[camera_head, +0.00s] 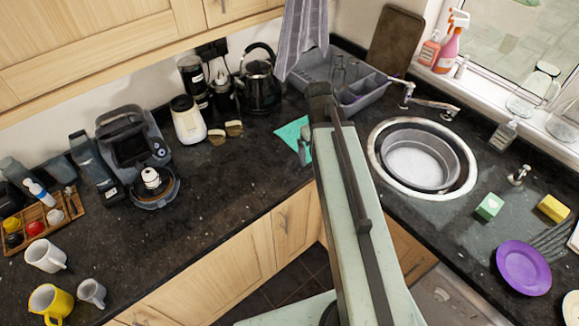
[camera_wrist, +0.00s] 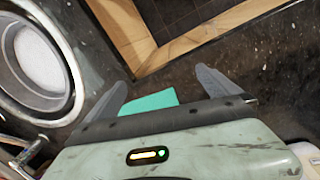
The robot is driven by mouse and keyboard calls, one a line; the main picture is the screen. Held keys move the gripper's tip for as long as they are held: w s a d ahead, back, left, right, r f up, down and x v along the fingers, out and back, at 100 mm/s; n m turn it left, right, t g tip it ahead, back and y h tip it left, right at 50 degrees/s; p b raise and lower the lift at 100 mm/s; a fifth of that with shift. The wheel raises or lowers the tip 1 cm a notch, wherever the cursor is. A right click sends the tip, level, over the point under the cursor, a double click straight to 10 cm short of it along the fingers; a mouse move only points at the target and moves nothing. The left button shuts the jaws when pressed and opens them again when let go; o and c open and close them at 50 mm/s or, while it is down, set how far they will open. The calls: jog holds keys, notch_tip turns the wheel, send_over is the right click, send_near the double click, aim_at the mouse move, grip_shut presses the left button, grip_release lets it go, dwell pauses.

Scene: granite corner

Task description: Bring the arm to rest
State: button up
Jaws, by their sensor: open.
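My arm (camera_head: 350,220) reaches up from the bottom of the head view over the corner of the dark counter. My gripper (camera_wrist: 161,77) shows in the wrist view with its two grey fingers spread apart and nothing between the tips. In the head view it is mostly hidden by the arm. A teal cloth (camera_head: 292,132) lies on the counter just left of the arm's end. In the wrist view the cloth (camera_wrist: 150,102) shows partly behind the gripper's base; I cannot tell the gap between them.
A round sink (camera_head: 376,150) holds a grey bowl (camera_head: 415,158), right of my arm. A grey dish rack (camera_head: 362,92) and black kettle (camera_head: 259,82) stand behind. A green sponge (camera_head: 489,206) and purple plate (camera_head: 523,268) lie right. Mugs (camera_head: 45,255) stand left; the left counter's middle is clear.

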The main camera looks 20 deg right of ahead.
jog(key=s+a+m+y, duration=0.1)
jog(key=s+a, duration=0.1)
jog(key=a, duration=1.3)
notch_tip(320, 180, down, 7)
jog(key=b, duration=0.6)
jog(key=shift+w+d+r, duration=0.1)
jog(key=shift+d+r, duration=0.05)
